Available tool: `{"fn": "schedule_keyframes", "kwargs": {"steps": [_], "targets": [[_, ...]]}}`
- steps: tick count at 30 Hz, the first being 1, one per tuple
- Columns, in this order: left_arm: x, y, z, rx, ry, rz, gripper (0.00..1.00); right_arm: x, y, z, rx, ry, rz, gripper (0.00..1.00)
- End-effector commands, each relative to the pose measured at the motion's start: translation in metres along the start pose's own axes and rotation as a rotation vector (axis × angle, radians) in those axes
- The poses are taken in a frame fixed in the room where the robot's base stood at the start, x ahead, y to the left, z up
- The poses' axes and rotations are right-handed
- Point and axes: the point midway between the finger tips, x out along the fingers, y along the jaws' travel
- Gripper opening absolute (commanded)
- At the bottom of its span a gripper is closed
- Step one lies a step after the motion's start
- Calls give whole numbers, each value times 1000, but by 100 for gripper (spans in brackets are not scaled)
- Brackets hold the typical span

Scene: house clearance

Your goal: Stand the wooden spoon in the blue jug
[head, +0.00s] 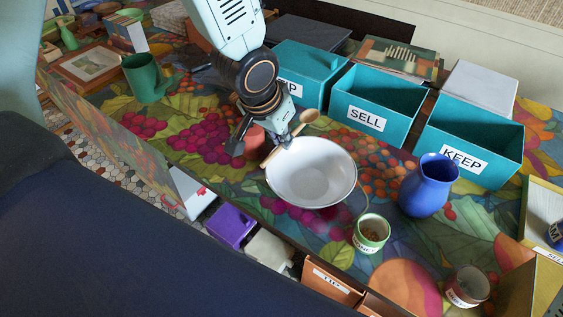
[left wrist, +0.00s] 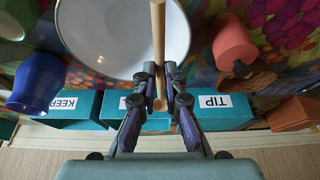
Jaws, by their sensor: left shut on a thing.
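The wooden spoon (head: 309,117) is in my left gripper (head: 284,139), tilted, over the left rim of the white bowl. Its bowl end points up and right in the head view. In the left wrist view the spoon (left wrist: 158,40) passes between the fingertips of my left gripper (left wrist: 162,75), which are shut on it. The blue jug (head: 422,190) stands upright on the patterned table, right of the white bowl and apart from the spoon. The jug (left wrist: 38,84) is at the left of the left wrist view. My right gripper is not in view.
The white bowl (head: 315,196) lies between spoon and jug. Teal boxes marked SELL (head: 367,118) and KEEP (head: 463,158) stand behind. A reddish pot (head: 254,146) is beside my left gripper.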

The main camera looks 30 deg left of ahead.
Motion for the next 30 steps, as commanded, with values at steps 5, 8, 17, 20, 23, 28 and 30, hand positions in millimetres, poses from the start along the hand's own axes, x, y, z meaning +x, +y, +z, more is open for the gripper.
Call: {"fn": "schedule_keyframes", "kwargs": {"steps": [5,8,17,20,23,28,30], "targets": [[18,0,7,-1,1,0,0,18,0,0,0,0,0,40],[19,0,8,-1,1,0,0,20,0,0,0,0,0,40],[46,0,19,-1,0,0,0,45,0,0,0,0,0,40],[52,0,21,0,0,0,0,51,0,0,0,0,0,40],[52,0,21,0,1,0,0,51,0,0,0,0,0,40],[50,0,20,0,1,0,0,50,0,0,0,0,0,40],[52,0,21,0,1,0,0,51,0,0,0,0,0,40]]}}
